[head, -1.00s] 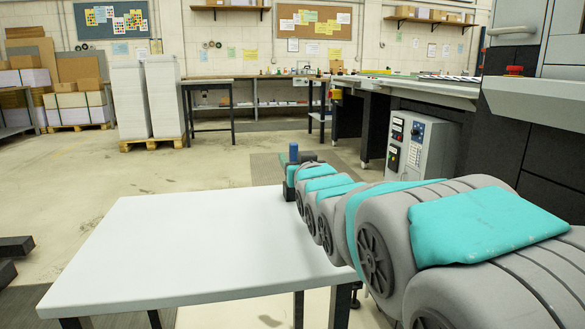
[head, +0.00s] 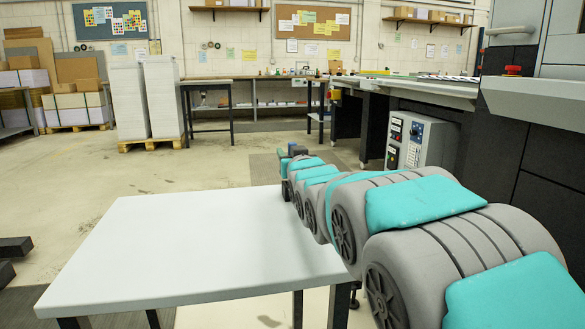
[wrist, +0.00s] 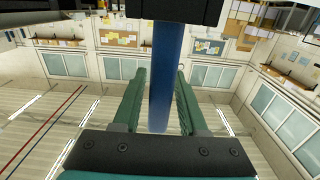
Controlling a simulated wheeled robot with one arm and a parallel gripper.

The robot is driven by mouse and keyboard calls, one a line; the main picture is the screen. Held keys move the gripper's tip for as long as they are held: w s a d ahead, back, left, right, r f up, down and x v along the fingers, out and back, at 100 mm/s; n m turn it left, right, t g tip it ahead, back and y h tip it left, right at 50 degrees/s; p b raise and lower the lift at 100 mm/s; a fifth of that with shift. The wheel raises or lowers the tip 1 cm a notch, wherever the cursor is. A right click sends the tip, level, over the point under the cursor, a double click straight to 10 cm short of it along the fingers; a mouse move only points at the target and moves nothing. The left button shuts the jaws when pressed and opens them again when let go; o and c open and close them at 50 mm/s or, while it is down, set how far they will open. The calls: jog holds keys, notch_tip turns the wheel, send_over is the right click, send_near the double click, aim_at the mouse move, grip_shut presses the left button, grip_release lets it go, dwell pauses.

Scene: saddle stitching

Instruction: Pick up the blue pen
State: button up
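In the wrist view a long blue shaft, which looks like the blue pen (wrist: 163,85), stands between the two green fingers of my gripper (wrist: 162,85). The fingers are apart, one on each side of it. I cannot tell whether they touch it. Its upper end in the picture meets a dark block, and its lower end is blurred. In the head view my gripper (head: 291,152) is small, beyond the back right corner of the white table. No separate pen shows clearly there.
The white table (head: 180,245) in front of me has a bare top. A grey control cabinet (head: 420,140) and a large machine stand to the right. Tall white paper stacks (head: 145,95) stand at the back left. Floor beyond the table is clear.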

grip_shut()
jog(key=shift+r, duration=0.15)
dwell(0.4)
